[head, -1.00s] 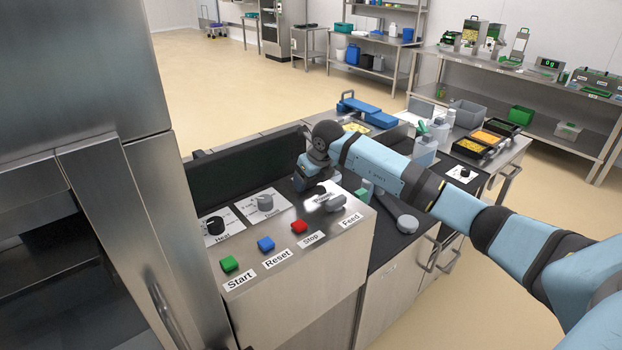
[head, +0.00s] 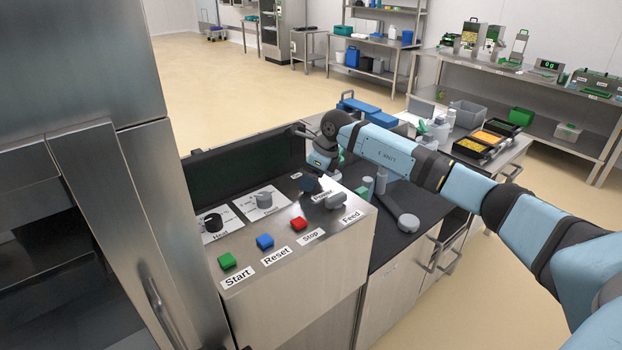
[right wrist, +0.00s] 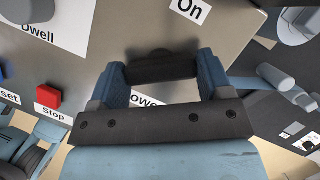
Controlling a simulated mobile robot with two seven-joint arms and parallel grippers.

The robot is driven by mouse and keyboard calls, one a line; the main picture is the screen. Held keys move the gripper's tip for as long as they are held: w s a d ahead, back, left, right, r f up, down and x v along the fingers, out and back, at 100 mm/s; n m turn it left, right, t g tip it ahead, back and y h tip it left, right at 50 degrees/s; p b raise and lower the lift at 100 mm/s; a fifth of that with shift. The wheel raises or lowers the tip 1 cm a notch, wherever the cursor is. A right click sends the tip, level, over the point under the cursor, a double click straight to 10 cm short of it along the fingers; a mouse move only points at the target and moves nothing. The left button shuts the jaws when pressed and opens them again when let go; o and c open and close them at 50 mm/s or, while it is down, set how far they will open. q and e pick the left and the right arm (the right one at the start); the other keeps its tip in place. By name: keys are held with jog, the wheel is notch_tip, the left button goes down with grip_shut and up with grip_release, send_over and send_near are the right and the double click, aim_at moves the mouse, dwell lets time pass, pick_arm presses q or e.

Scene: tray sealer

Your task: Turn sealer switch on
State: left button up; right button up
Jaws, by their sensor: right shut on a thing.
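The sealer's control panel (head: 290,225) is a sloped metal face. My right gripper (head: 309,184) is down at the far right part of the panel. In the right wrist view its blue fingers (right wrist: 162,78) are on either side of the knob and shut on it. My left gripper is not in view.
Green Start (head: 227,261), blue Reset (head: 265,242) and red Stop (head: 299,223) buttons line the panel's front. Heat (head: 213,222) and dwell (head: 264,200) knobs stand left of the gripper. A grey feed lever (head: 337,200) is close by on the right.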

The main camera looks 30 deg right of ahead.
jog(key=shift+d+n+g, duration=0.1)
jog(key=shift+n+g, duration=0.2)
jog(key=shift+n, duration=0.6)
jog(key=n+b, duration=0.1)
jog(key=n, duration=0.1)
jog(key=n+g+y+b, duration=0.1)
jog(key=n, duration=0.1)
jog(key=shift+w+n+g, duration=0.1)
jog(key=shift+n+g, duration=0.2)
jog(key=n+g+b, duration=0.1)
jog(key=n, duration=0.1)
jog(key=shift+n+y, duration=0.3)
jog(key=shift+n, duration=0.1)
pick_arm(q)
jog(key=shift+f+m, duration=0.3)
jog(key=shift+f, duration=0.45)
pick_arm(e)
jog(key=shift+n+g, duration=0.3)
jog(key=shift+n, duration=0.4)
pick_arm(q)
jog(key=shift+b, duration=0.3)
pick_arm(e)
jog(key=o, duration=0.9)
